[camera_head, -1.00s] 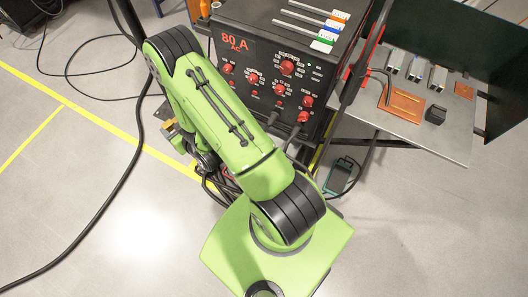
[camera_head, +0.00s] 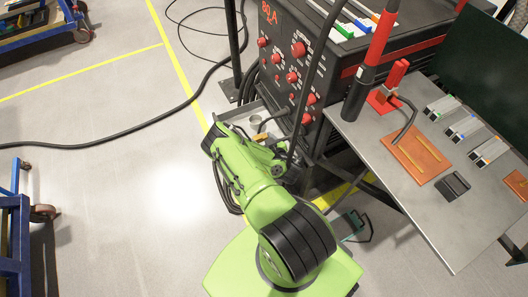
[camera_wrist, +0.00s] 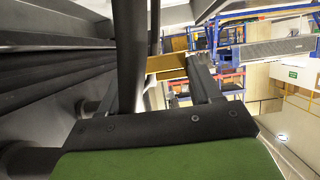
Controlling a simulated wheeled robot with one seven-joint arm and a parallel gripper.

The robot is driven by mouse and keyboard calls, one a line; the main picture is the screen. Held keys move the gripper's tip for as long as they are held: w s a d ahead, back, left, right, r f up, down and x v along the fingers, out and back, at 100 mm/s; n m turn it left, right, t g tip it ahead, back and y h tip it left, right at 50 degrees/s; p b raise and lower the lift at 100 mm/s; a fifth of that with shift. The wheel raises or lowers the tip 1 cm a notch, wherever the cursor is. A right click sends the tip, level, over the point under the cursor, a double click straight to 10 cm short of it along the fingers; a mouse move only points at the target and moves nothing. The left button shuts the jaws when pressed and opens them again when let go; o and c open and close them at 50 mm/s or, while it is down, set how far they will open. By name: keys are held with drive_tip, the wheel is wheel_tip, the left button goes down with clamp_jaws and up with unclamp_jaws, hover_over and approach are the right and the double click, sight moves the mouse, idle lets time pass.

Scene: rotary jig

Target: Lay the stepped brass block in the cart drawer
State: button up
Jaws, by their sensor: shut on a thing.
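The stepped brass block (camera_wrist: 166,64) shows in the wrist view as a yellow-brown bar between the two dark fingers of my gripper (camera_wrist: 167,74). My gripper is shut on it. Its step cannot be made out, and a dark hose or bar passes in front of part of it. The cart drawer (camera_head: 232,116) looks like an open grey tray below the welder's control panel, partly hidden by my arm.
A round metal cup (camera_head: 255,121) stands in the tray area. The welder (camera_head: 290,75) overhangs it, with black cables close to my arm. A grey table (camera_head: 440,225) with an orange plate (camera_head: 416,153) stands to the right.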

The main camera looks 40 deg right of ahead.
wheel_tip(320, 180, down, 10)
drive_tip(key=b, duration=0.5)
drive_tip(key=shift+w, duration=0.1)
drive_tip(key=shift+r, duration=0.1)
